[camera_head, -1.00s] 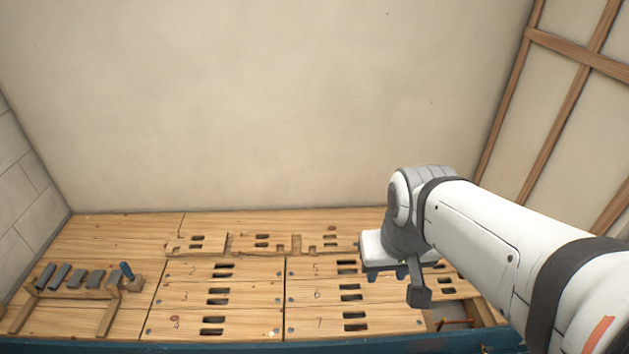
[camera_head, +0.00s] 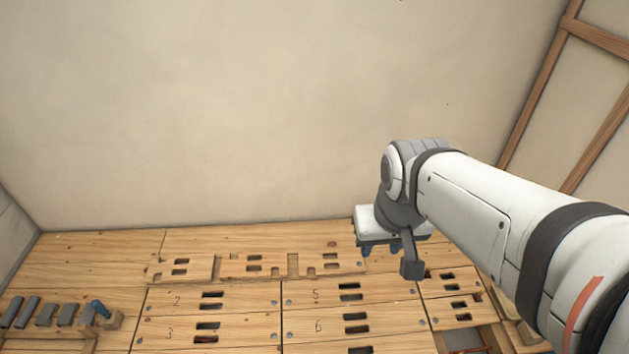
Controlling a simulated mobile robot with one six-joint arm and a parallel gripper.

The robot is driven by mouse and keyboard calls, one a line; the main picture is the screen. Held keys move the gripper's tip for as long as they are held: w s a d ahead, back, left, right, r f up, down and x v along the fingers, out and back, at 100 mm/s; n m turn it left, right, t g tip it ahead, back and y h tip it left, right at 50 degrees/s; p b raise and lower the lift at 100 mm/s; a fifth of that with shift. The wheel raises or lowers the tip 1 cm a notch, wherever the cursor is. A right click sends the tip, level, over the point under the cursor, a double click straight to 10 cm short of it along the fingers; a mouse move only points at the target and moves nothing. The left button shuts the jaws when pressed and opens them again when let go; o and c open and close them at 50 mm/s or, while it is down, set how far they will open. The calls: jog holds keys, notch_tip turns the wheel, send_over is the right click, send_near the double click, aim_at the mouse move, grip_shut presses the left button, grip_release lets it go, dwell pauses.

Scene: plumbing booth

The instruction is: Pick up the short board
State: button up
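Two short slotted boards (camera_head: 437,287) lie in the floor at the right, just right of the longer numbered boards; I cannot tell which one is the task's short board. My gripper (camera_head: 381,249) hangs above the floor, left of and beyond these short boards in the picture. Its two blue fingertips show apart below the white and dark gripper body, with nothing seen between them. My arm comes in from the right and hides part of the floor there.
Longer slotted boards marked 2, 3, 5 and 6 (camera_head: 318,326) fill the middle floor. A notched board (camera_head: 230,266) lies behind them. A wooden rack (camera_head: 112,320) with several grey pieces stands at the left. An opening (camera_head: 464,338) shows at the lower right. A plain wall closes the back.

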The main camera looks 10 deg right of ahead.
jog(key=shift+s+d, duration=0.1)
jog(key=shift+d, duration=0.05)
jog(key=shift+o, duration=1)
jog(key=shift+w+f+b, duration=0.2)
jog(key=shift+w+b, duration=0.2)
jog(key=n+g+b, duration=0.3)
jog(key=n+b, duration=1.5)
jog(key=b, duration=1.9)
send_over(331, 261)
jog(key=f, duration=7.3)
jog(key=shift+w+a+f, duration=0.1)
jog(key=shift+w+a, duration=0.1)
jog(key=f+b, duration=0.1)
jog(key=f, duration=0.1)
jog(key=f+b, duration=0.2)
jog(key=f, duration=0.1)
jog(key=shift+s+d+f, duration=0.1)
jog(key=shift+d+f, duration=0.15)
jog(key=shift+f, duration=0.05)
jog(key=shift+r, duration=0.1)
